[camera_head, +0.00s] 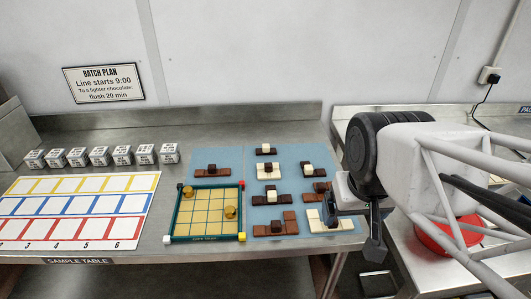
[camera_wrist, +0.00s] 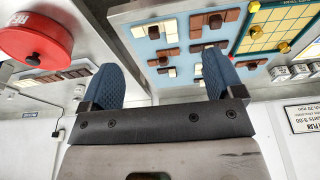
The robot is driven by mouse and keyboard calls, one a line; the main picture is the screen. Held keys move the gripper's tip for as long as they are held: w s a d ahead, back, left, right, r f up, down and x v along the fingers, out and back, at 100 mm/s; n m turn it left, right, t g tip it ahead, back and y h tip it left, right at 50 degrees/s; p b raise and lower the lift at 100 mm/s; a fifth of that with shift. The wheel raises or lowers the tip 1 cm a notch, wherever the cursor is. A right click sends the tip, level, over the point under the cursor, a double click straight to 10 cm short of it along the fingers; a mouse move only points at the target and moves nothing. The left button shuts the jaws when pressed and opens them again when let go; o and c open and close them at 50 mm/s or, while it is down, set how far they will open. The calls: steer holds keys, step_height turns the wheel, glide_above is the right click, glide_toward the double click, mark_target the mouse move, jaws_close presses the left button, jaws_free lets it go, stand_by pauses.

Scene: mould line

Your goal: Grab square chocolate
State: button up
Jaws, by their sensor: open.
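Several chocolate pieces sit on the blue mat (camera_head: 222,156) at the table's right side. Most look like flat bars with a small square block on top, in dark, brown or white: a white bar with a dark block (camera_head: 268,171), a dark bar with a white block (camera_head: 272,197), a brown bar with a dark block (camera_head: 211,170). Which one is the square chocolate I cannot tell. My gripper (camera_head: 338,210) is over the mat's right edge, partly hiding a white piece (camera_head: 318,224). In the wrist view my gripper (camera_wrist: 158,62) is open with nothing between its blue fingers.
A green-framed yellow grid board (camera_head: 206,237) with round gold pieces stands left of the pieces. A coloured chart (camera_head: 72,215) lies further left, with several white labelled cubes (camera_head: 100,156) behind. A red container (camera_head: 440,238) is on the right table.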

steer(key=shift+o, duration=1.2)
steer(key=shift+w, duration=0.1)
steer(key=w+a+f+m+t+y, duration=0.1)
steer(key=w+a+m+t, duration=0.25)
steer(key=w+m, duration=0.55)
steer(key=w+a+f+m+t+y, duration=0.15)
steer(key=w+a+m, duration=0.35)
steer(key=w, duration=0.6)
steer(key=w+a+f+m+t+h, duration=0.1)
steer(key=w+f+m+t, duration=0.2)
steer(key=w+m, duration=0.5)
steer(key=w+a+f+m+t+h, duration=0.1)
steer(key=w+f+m, duration=0.5)
steer(key=m, duration=0.7)
steer(key=shift+w+a+f+m+t, duration=0.35)
steer(key=shift+w+a+t, duration=0.35)
steer(key=shift+w+t, duration=0.25)
